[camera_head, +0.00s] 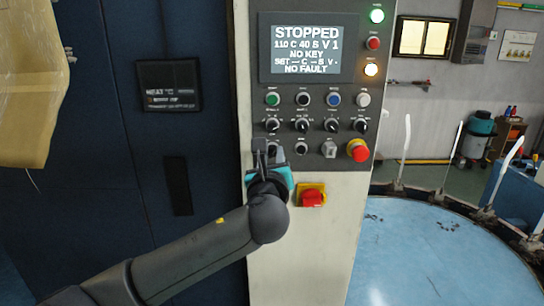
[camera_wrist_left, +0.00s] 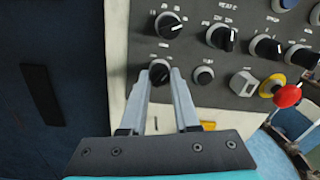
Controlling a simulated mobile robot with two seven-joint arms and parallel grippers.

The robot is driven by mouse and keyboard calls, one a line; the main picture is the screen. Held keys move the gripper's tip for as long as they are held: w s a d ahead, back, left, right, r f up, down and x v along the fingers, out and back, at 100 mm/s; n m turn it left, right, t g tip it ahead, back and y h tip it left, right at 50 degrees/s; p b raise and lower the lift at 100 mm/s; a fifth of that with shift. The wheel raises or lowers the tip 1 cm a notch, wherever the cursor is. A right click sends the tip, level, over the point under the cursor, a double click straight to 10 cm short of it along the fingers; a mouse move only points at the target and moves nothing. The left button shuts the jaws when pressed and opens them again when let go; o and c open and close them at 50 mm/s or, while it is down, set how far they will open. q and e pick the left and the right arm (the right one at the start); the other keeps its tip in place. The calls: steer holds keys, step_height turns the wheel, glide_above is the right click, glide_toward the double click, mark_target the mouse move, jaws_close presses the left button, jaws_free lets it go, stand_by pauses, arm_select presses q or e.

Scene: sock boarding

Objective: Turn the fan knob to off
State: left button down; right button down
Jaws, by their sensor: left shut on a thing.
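The control panel (camera_head: 335,105) has rows of small black knobs. My left gripper (camera_head: 268,152) is at the lower left of the panel and covers the leftmost place of the bottom knob row in the head view. In the left wrist view, its two fingers stand on either side of a round black knob (camera_wrist_left: 160,71) with a light pointer mark, shut on it. Its label is not readable, so I cannot tell from print that it is the fan knob. My right gripper is not in view.
The screen (camera_head: 307,47) reads STOPPED. A red emergency button (camera_head: 358,151) and a red switch on a yellow plate (camera_head: 312,197) are right of the gripper. More knobs (camera_wrist_left: 221,37) sit close above. A blue round table (camera_head: 440,250) is at right.

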arm_select(q)
steer(key=shift+n, duration=0.4)
steer(key=n, duration=0.4)
steer(key=shift+f+n+b, duration=0.15)
steer(key=shift+n+b, duration=0.2)
steer(key=shift+n, duration=0.05)
steer(key=n+b, duration=0.1)
steer(key=n, duration=0.5)
steer(key=shift+n+y, duration=0.3)
steer(key=c, duration=0.6)
jaws_free()
steer(key=shift+c, duration=0.2)
steer(key=shift+s, duration=0.1)
steer(key=s+b, duration=0.1)
steer(key=s, duration=1.4)
steer(key=shift+a+f+b, duration=0.15)
steer(key=shift+f+b, duration=0.05)
steer(key=shift+b, duration=0.2)
